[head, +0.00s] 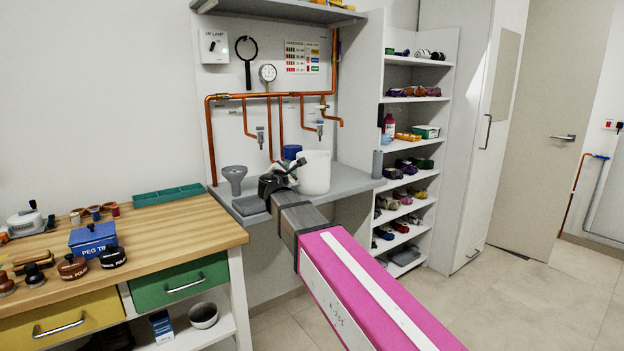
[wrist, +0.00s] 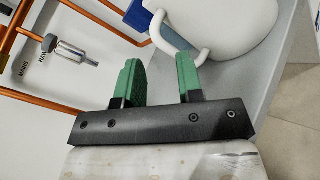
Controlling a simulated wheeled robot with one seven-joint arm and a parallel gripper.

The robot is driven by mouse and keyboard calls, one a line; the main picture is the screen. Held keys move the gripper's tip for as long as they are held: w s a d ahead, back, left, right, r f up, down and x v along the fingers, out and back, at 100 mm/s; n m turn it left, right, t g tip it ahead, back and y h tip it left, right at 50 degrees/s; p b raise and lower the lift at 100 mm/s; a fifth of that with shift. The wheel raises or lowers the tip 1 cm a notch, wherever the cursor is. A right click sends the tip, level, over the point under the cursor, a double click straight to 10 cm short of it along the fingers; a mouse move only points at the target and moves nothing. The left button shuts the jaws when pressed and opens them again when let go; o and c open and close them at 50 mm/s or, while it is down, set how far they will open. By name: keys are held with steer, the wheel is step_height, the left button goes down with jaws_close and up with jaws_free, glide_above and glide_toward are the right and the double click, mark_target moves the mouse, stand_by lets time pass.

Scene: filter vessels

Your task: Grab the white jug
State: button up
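The white jug (head: 316,172) stands upright on the grey shelf below the copper pipes. In the wrist view, the jug (wrist: 235,22) is at the upper right, with its looped handle (wrist: 168,45) facing my gripper. My gripper (head: 290,172) is just left of the jug in the head view. In the wrist view, my gripper (wrist: 158,64) is open, its two green fingers spread apart with nothing clearly between them. The handle lies just beyond the fingertips, its lower end close to the right finger. I cannot tell whether they touch.
A blue container (head: 292,152) stands behind the jug. A grey funnel-like piece (head: 234,178) and a dark tray (head: 250,205) are on the shelf's left. Copper pipes with taps (head: 261,138) hang above. A wooden workbench (head: 165,235) is at the left.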

mark_target(294, 164)
steer(key=x, duration=0.6)
steer(key=shift+w+d+r, duration=0.15)
steer(key=shift+w+r, duration=0.1)
steer(key=shift+w, duration=0.1)
jaws_close()
